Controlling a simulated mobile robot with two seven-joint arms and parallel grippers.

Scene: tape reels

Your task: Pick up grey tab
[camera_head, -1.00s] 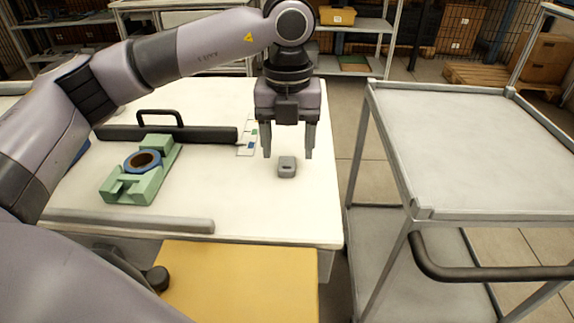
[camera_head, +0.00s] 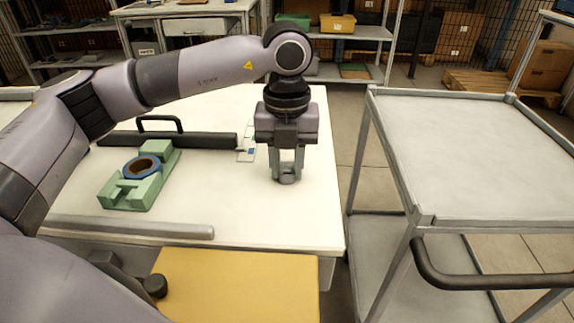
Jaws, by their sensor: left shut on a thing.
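The grey tab (camera_head: 287,177) is a small grey block on the white table (camera_head: 240,210), near its right side. My left gripper (camera_head: 287,174) points straight down over it, with a finger on each side, and is shut on it. The fingers hide part of the tab. I cannot tell whether the tab still touches the table. My right gripper is not in view.
A green fixture (camera_head: 130,193) holding a blue-rimmed tape reel (camera_head: 141,166) stands on the left of the table. A dark bar with a handle (camera_head: 170,140) lies behind it. A grey cart (camera_head: 470,150) stands at the right, its top empty.

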